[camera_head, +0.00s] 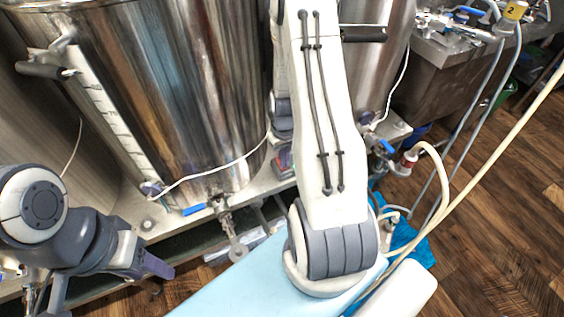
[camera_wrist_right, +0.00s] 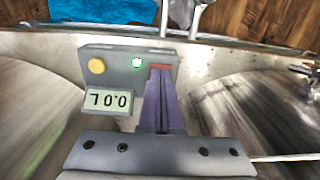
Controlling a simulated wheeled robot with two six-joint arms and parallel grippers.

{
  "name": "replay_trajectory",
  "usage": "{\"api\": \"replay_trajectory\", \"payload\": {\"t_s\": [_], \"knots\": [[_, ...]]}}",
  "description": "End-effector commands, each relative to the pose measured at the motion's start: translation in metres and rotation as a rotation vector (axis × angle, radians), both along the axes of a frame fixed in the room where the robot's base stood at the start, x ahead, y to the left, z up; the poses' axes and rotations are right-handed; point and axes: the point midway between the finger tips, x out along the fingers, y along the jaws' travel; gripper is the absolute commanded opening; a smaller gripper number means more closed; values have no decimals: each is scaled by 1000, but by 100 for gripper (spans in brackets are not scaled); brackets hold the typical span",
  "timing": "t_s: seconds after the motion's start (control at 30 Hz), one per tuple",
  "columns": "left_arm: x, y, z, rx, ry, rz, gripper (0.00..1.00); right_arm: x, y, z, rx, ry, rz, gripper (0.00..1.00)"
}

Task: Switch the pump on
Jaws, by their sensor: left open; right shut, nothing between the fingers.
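My right gripper (camera_wrist_right: 160,76) is shut and empty. Its fingertips are at the red switch and cover part of it; I cannot tell how hard they press. In the head view the box (camera_head: 284,160) is small and partly hidden by my right arm. My left gripper (camera_head: 155,266) is open and empty at the lower left.
Large steel kettles (camera_head: 180,90) stand on a metal bench behind. A valve with a blue handle (camera_head: 194,209) sticks out at the front kettle's foot. Pale hoses (camera_head: 480,170) run down at the right. Wooden floor (camera_head: 500,230) is open at the right.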

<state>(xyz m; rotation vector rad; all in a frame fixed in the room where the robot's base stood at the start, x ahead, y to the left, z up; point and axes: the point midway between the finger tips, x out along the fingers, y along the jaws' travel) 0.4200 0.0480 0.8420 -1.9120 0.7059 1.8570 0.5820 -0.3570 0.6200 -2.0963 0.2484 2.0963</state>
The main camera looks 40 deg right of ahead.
Motion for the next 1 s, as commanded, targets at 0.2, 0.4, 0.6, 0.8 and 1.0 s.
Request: {"api": "replay_trajectory", "payload": {"t_s": [0.2, 0.4, 0.6, 0.8, 1.0], "knots": [[0, 0, 17, 0, 0, 0, 52, 0, 0, 18, 0, 0, 0, 0], [0, 0, 38, 0, 0, 0, 52, 0, 0, 39, 0, 0, 0, 0], [0, 0, 56, 0, 0, 0, 52, 0, 0, 58, 0, 0, 0, 0], [0, 0, 59, 0, 0, 0, 52, 0, 0, 61, 0, 0, 0, 0], [0, 0, 58, 0, 0, 0, 52, 1, 2, 61, 0, -1, 4, 0]]}}
